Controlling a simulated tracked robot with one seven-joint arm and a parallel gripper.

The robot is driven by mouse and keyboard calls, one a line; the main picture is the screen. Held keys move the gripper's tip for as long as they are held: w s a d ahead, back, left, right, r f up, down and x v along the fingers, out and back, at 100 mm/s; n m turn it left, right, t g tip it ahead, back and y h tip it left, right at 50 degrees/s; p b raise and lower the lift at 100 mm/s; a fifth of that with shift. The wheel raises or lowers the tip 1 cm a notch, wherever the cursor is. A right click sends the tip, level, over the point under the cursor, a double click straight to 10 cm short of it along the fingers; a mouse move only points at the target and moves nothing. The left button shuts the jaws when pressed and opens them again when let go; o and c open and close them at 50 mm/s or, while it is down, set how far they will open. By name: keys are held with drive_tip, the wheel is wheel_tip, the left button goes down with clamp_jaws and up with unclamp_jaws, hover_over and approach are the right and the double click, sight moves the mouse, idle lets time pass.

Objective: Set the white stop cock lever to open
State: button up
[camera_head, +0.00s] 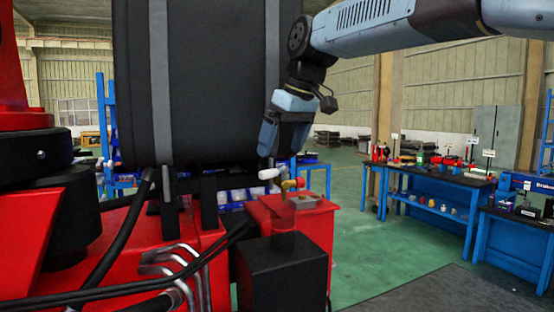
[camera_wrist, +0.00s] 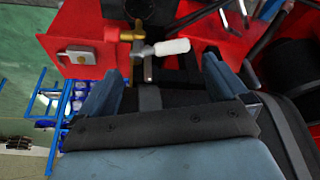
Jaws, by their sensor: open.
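The white stop cock lever (camera_head: 268,174) sticks out to the left of a brass valve (camera_head: 293,184) in the head view. In the wrist view the white lever (camera_wrist: 172,46) points right from the brass valve (camera_wrist: 135,36), joined by a grey metal shank. My gripper (camera_head: 279,156) hangs pointing down just above the lever. In the wrist view my gripper (camera_wrist: 161,68) is open and empty, its two blue fingers apart. The lever shows ahead of the fingertips, between their lines. I cannot tell whether a finger touches it.
A red box (camera_head: 312,220) with a grey latch plate (camera_wrist: 82,55) stands beside the valve. A black block (camera_head: 283,275) is in front. A large dark panel (camera_head: 205,80) rises to the left of my gripper. Blue workbenches (camera_head: 430,185) stand at the right, across green floor.

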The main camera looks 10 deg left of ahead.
sight(275, 172)
drive_tip(key=v, duration=0.8)
drive_tip(key=shift+r, duration=0.15)
drive_tip(key=shift+s, duration=0.1)
drive_tip(key=shift+c, duration=0.4)
drive_tip(key=shift+a, duration=0.15)
drive_tip(key=shift+c, duration=0.7)
drive_tip(key=a, duration=0.1)
drive_tip(key=a+f, duration=0.2)
drive_tip(key=a, duration=0.1)
drive_tip(key=shift+s+a+f, duration=0.1)
drive_tip(key=shift+f, duration=0.05)
drive_tip(key=c, duration=0.6)
drive_tip(key=shift+a+f, duration=0.35)
drive_tip(key=shift+a, duration=0.15)
drive_tip(key=c, duration=0.3)
drive_tip(key=shift+f, duration=0.2)
drive_tip(key=shift+c, duration=0.8)
drive_tip(key=x, duration=0.9)
drive_tip(key=shift+f, duration=0.25)
clamp_jaws()
drive_tip(key=shift+s, duration=0.15)
